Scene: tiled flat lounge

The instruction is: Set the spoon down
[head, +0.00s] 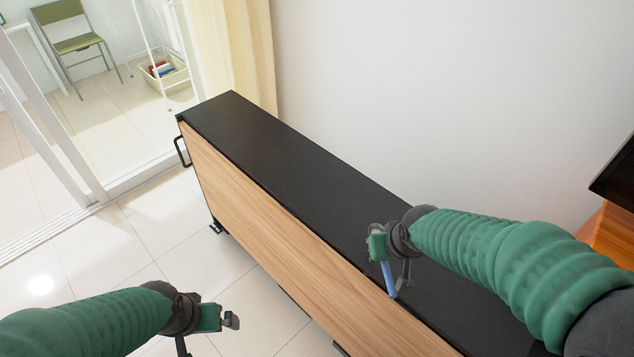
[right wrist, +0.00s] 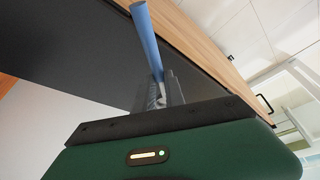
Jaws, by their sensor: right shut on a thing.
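A blue spoon handle (head: 388,279) hangs from my right gripper (head: 387,262) over the front edge of the black cabinet top (head: 290,165). In the right wrist view, the blue spoon (right wrist: 148,40) sticks out from between the fingers of my right gripper (right wrist: 168,92), which is shut on it. The spoon's bowl end is hidden in the gripper. I cannot tell whether the spoon touches the top. My left gripper (head: 231,320) is over the tiled floor, left of the cabinet and apart from it. Its finger gap is not clear.
The cabinet top is bare along its length, with a wood front (head: 260,215) and a white wall behind. A wooden piece of furniture (head: 608,232) stands at the right edge. A glass sliding door, a green chair (head: 65,25) and a white rack (head: 160,50) are at far left.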

